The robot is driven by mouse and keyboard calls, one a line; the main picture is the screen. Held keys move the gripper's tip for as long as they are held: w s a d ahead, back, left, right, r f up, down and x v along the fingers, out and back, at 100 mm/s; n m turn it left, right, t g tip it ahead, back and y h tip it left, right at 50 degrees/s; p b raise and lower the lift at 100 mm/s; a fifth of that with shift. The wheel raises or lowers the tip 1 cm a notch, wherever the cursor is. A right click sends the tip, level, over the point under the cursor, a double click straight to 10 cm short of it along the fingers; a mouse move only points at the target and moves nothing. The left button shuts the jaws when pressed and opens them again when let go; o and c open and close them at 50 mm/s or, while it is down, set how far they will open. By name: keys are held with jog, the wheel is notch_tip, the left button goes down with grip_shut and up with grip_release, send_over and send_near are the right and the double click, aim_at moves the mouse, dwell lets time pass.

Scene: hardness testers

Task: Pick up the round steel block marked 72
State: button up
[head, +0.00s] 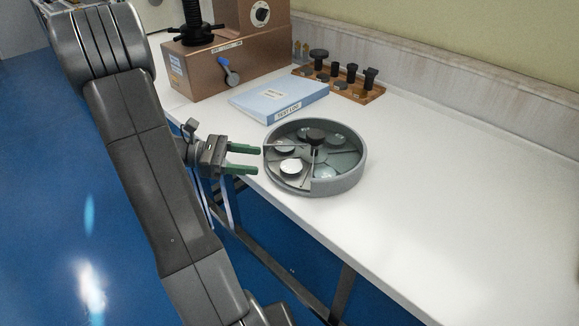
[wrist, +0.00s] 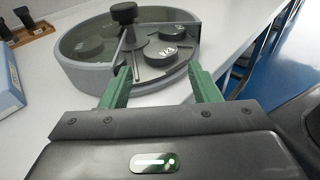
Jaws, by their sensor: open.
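A round grey case (head: 352,180) with compartments and a clear cover stands near the table's front edge. Its cover has an open sector on my gripper's side. A round steel block (head: 290,167) lies in this sector, bright in the head view. In the wrist view a round block with dark markings (wrist: 168,54) lies just beyond the fingertips; I cannot read the marking surely. Another marked disc (wrist: 172,31) lies behind it. My gripper (head: 252,160) is open and empty, with green fingers pointing at the case from its left. Its fingertips (wrist: 160,72) are apart from the block.
A black knob (head: 316,136) rises at the case's centre. A blue test log binder (head: 278,97) lies behind it. A brown hardness tester (head: 232,65) stands at the back left, and a wooden rack (head: 340,84) with black-topped pieces behind. The table (head: 440,180) is clear on the right.

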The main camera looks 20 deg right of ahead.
aim_at(290, 165)
jog(key=x, duration=0.3)
jog(key=shift+f+b+x, duration=0.1)
jog(key=shift+b+x, duration=0.25)
jog(key=shift+x, duration=1)
jog(key=shift+f+b+x, duration=0.15)
jog(key=shift+b+x, duration=0.2)
jog(key=shift+x, duration=1)
jog(key=shift+w, duration=0.15)
